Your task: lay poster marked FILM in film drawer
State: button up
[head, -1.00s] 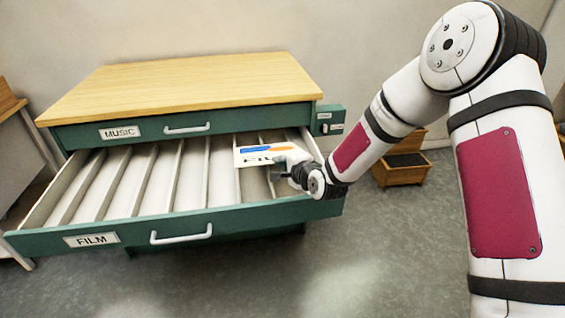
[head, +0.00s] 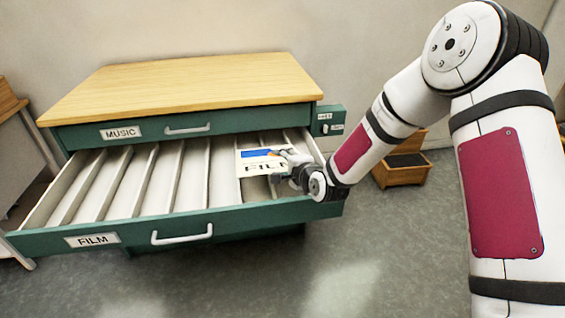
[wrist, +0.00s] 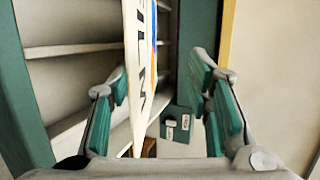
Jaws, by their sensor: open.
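The FILM poster (head: 254,168) is a white sheet with blue and orange shapes and black lettering. It is over the right part of the open film drawer (head: 180,222), which has a green front labelled FILM and pale dividers inside. My gripper (head: 287,168) is at the poster's right edge, above the drawer. In the wrist view the poster (wrist: 140,70) stands nearly edge-on between my spread fingers (wrist: 165,95), apart from the right finger. The jaws are open. I cannot tell whether the poster rests on the dividers.
The MUSIC drawer (head: 165,130) above is shut, under a wooden top (head: 190,82). A small green box (head: 328,120) with labels is at the cabinet's right side. A wooden step stool (head: 402,170) stands on the floor to the right. The drawer's left compartments are empty.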

jog(key=s+d+r+p, duration=0.2)
jog(key=s+r+p, duration=0.1)
jog(key=s, duration=0.4)
jog(key=shift+s+r+p, duration=0.2)
jog(key=shift+r+p, duration=0.1)
jog(key=shift+p, duration=0.5)
jog(key=shift+r, duration=0.1)
notch_tip(320, 180, up, 6)
jog(key=s+p, duration=0.2)
jog(key=p, duration=0.3)
jog(key=shift+s+d, duration=0.35)
jog(key=shift+d, duration=0.05)
